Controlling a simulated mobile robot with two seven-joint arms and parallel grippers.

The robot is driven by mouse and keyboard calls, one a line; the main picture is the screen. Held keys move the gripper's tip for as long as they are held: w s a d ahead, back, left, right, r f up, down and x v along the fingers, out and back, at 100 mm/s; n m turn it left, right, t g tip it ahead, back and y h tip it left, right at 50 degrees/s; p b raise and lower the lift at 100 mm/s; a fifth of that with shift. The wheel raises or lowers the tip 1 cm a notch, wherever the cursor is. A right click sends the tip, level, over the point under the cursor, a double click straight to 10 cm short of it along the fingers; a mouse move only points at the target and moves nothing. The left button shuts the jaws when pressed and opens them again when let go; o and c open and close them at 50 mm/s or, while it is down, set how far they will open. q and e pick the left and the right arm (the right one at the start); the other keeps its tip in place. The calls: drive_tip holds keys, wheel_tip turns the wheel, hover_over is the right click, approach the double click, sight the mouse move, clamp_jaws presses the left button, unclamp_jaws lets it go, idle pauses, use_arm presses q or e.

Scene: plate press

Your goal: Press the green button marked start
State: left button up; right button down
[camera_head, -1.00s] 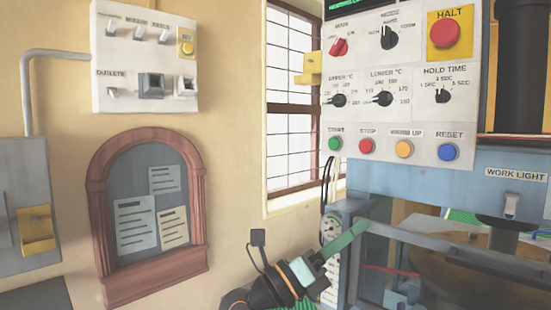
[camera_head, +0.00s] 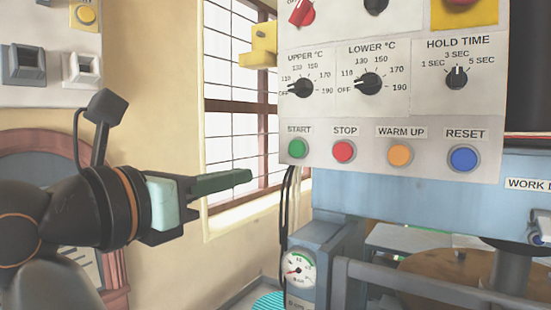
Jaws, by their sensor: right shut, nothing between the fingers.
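The green start button (camera_head: 297,148) is on the lower left of the white control panel (camera_head: 400,118), under the label START. Nothing covers it. My right gripper (camera_head: 246,177) is shut and empty. Its fingers point right, and their tip is left of the button and a little lower in the picture. The tip appears apart from the panel; how far in front it is I cannot tell. My left gripper is not in view.
The red stop button (camera_head: 343,151), orange warm up button (camera_head: 400,154) and blue reset button (camera_head: 462,158) sit in the same row. Knobs are above. A pressure gauge (camera_head: 299,268) and black cables hang below. A yellow bracket (camera_head: 259,46) sticks out left of the panel.

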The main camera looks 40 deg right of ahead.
sight(297, 157)
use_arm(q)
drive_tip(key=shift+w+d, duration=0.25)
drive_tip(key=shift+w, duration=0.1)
use_arm(e)
drive_tip(key=shift+w+a+r, duration=0.1)
drive_tip(key=shift+w+r, duration=0.15)
drive_tip(key=shift+r, duration=0.1)
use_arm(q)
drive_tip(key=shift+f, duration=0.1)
use_arm(e)
drive_tip(key=shift+s, duration=0.1)
drive_tip(key=p+x, duration=0.2)
drive_tip(key=x, duration=1.1)
drive_tip(key=shift+a, duration=0.1)
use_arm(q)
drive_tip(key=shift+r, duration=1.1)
use_arm(e)
drive_tip(key=shift+w+d, duration=0.4)
drive_tip(key=shift+d, duration=0.15)
